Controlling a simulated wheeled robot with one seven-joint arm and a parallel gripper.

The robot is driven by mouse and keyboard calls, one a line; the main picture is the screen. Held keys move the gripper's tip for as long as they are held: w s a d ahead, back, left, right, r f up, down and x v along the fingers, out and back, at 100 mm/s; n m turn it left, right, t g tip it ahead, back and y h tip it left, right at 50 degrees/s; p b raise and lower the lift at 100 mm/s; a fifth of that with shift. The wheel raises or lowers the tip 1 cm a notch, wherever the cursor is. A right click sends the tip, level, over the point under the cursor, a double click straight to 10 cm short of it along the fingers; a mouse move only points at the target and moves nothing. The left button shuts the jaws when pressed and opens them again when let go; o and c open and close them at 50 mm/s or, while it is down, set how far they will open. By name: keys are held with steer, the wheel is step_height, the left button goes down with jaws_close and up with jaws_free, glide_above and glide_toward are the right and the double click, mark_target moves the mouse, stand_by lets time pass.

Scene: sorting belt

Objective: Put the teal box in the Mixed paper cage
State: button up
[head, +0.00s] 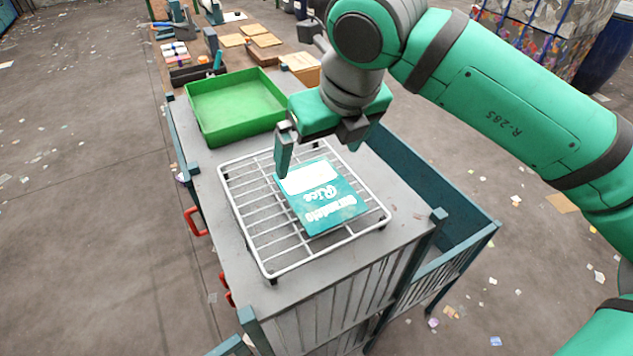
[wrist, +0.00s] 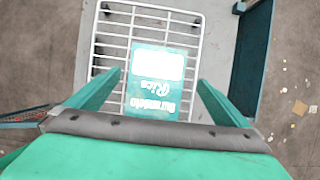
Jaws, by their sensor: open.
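The teal box (head: 323,205), with a white panel and the word Rice, lies flat on a white wire rack (head: 254,246) on the grey bench top. My gripper (head: 318,165) is open above the rack, over the far end of the box. In the wrist view the box (wrist: 153,100) lies between the two spread fingers of my gripper (wrist: 152,92), with a gap on each side. Nothing is held. I see no label reading Mixed paper, so I cannot tell which cage that is.
A green tray (head: 237,132) stands behind the rack on the bench. A teal-railed open bay (head: 468,240) adjoins the bench's right side. Cardboard pieces (head: 262,41) and small items lie farther back. A mesh cage of paper scraps (head: 556,25) and a dark blue barrel (head: 607,47) stand at the back right.

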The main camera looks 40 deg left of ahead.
mark_target(310, 179)
steer(key=shift+s+x, duration=0.15)
steer(key=shift+x, duration=0.5)
steer(key=shift+s+x, duration=0.15)
steer(key=shift+x, duration=2.75)
steer(key=shift+d+f, duration=0.1)
steer(key=c, duration=0.8)
